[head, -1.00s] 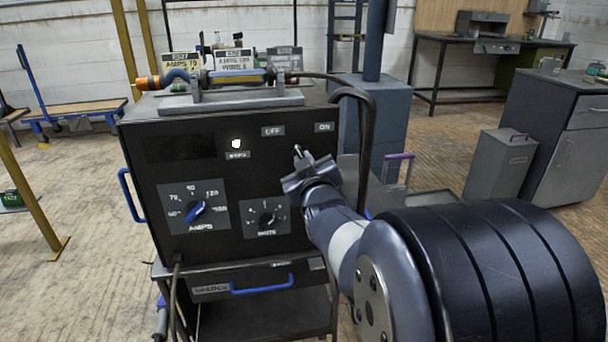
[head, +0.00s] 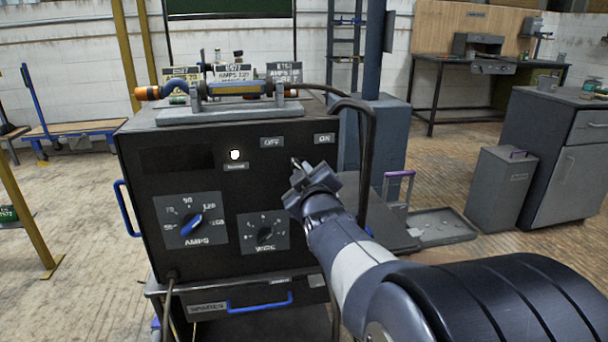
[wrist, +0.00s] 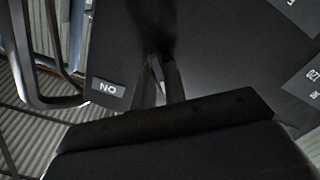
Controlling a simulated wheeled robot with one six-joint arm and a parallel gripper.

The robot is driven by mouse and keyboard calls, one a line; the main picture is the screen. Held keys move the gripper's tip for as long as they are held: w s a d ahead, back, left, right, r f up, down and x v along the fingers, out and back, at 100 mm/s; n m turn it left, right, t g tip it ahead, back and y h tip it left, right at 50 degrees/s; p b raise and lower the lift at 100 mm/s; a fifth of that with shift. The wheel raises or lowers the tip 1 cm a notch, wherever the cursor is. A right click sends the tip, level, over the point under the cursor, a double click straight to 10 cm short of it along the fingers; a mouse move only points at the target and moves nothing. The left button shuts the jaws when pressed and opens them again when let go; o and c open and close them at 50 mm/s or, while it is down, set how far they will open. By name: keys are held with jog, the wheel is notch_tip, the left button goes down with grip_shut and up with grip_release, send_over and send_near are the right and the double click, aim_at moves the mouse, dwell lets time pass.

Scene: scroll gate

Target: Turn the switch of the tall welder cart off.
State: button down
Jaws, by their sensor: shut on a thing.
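The tall welder cart (head: 130,165) stands at centre left with a black front panel. Its OFF label (head: 272,142) and ON label (head: 324,138) sit at the panel's upper right. My gripper (head: 296,165) is at the panel, just below and between the two labels. The wrist view shows the fingers (wrist: 160,82) closed together on a small switch lever (wrist: 156,66), mostly hidden by them. The ON label (wrist: 108,87) appears upside down beside the fingers there. A white lamp (head: 235,155) on the panel looks lit.
An AMPS dial (head: 190,222) with a blue pointer and a smaller dial (head: 264,235) are below. A black cable (head: 370,140) loops down the cart's right side, close to my arm. A torch (head: 215,92) lies on top. Grey cabinets (head: 545,160) stand at right.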

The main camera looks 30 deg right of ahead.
jog(key=c, duration=1.5)
grip_release()
jog(key=shift+o, duration=0.2)
jog(key=p+v, duration=0.2)
jog(key=v, duration=0.8)
jog(key=shift+s, duration=0.4)
jog(key=shift+w+a, duration=0.1)
jog(key=b+x, duration=0.2)
jog(key=x, duration=0.8)
jog(key=shift+w, duration=0.3)
